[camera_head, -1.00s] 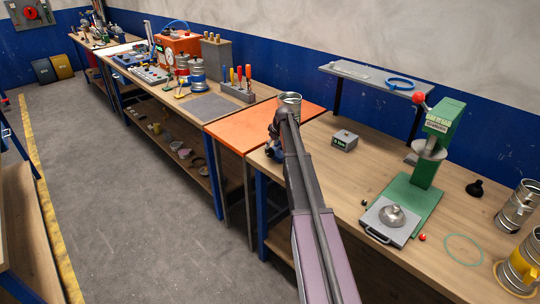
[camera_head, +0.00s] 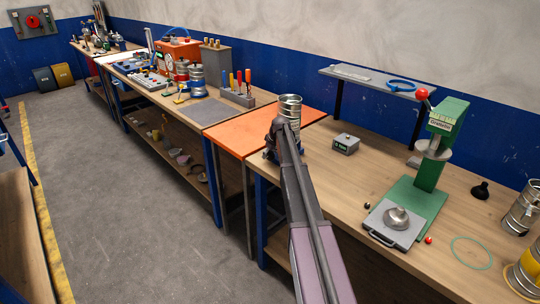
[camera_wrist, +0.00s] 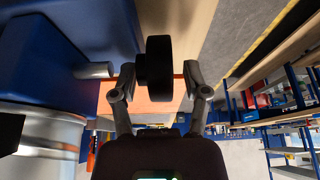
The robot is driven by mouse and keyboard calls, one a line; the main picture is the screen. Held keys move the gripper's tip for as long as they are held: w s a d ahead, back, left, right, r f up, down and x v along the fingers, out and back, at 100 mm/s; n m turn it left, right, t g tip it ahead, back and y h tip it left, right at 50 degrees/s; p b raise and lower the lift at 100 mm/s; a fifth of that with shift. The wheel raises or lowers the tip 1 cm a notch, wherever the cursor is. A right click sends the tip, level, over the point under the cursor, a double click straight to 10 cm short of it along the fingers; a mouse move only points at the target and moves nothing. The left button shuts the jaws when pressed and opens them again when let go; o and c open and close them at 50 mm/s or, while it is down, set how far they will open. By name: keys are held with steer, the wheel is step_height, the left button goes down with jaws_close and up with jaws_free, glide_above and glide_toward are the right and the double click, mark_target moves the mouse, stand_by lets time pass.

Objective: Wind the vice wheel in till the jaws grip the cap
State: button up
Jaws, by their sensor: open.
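In the wrist view the black vice wheel (camera_wrist: 159,65) shows edge-on, with its shaft (camera_wrist: 95,71) running left to the blue vice body (camera_wrist: 35,65). My gripper (camera_wrist: 160,78) is open, one finger on each side of the wheel's rim. I see no firm contact. A ribbed silver can-like part, perhaps the cap (camera_head: 290,107), stands upright at the vice in the head view, and a silver cylinder (camera_wrist: 48,132) shows at lower left in the wrist view. The vice jaws cannot be made out, so their gap to the cap is not visible.
A small grey box (camera_head: 345,144) and a green press (camera_head: 430,170) stand to the right. The tool rack (camera_head: 238,96) is behind. Open grey floor (camera_head: 130,220) lies to the left.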

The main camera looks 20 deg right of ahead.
jaws_close()
steer(key=shift+s, duration=0.1)
steer(key=shift+s+f+t+b, duration=0.15)
steer(key=shift+t+b, duration=0.45)
steer(key=shift+b, duration=0.1)
steer(key=shift+t+y+b, duration=0.5)
steer(key=shift+t+b, duration=0.15)
steer(key=shift+t, duration=0.05)
steer(key=shift+t+b, duration=0.5)
steer(key=shift+b, duration=0.05)
steer(key=shift+d+r+t+y, duration=0.1)
steer(key=shift+r+t+y, duration=0.15)
steer(key=shift+t+y, duration=0.05)
